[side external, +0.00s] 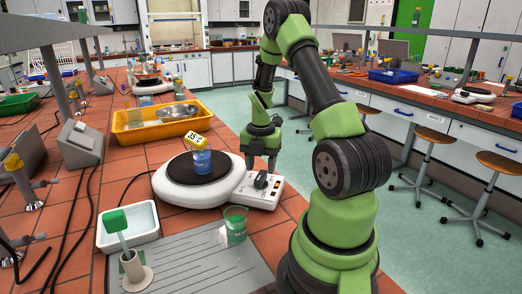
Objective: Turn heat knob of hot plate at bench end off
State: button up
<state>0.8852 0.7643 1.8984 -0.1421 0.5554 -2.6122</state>
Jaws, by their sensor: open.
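The hot plate (180,186) has a white body and a round black top, and stands at the near end of the tiled bench. A beaker with blue liquid (202,163) stands on its top, with a yellow-edged tag reading about 35°C above it. The control panel (266,198) is at the right, with a dark knob (261,181) near its back and smaller controls in front. My gripper (261,166) points down just above and behind the knob, fingers apart and empty. I cannot tell whether a finger touches the knob. The knob's setting is too small to read.
A yellow tray (128,133) with a metal bowl stands behind the hot plate. Black cables run along the left.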

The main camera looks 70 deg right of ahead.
aim_at(261, 174)
notch_tip(261, 174, up, 6)
jog(key=shift+r, duration=0.25)
dwell(0.4)
jog(key=w+a+r+m+t, duration=0.3)
jog(key=a+r+m, duration=0.6)
jog(key=a+r, duration=0.3)
jog(key=s+a+r+m+t+y, duration=0.1)
jog(key=s+a+r+m+t, duration=0.1)
jog(key=s+a+m, duration=0.2)
jog(key=s+a+r+m+t+y, duration=0.1)
jog(key=s+a+m, duration=0.3)
jog(key=a+m, duration=0.5)
jog(key=shift+s+a+r+t, duration=0.2)
jog(key=shift+a+r+t, duration=0.4)
jog(key=shift+a, duration=0.3)
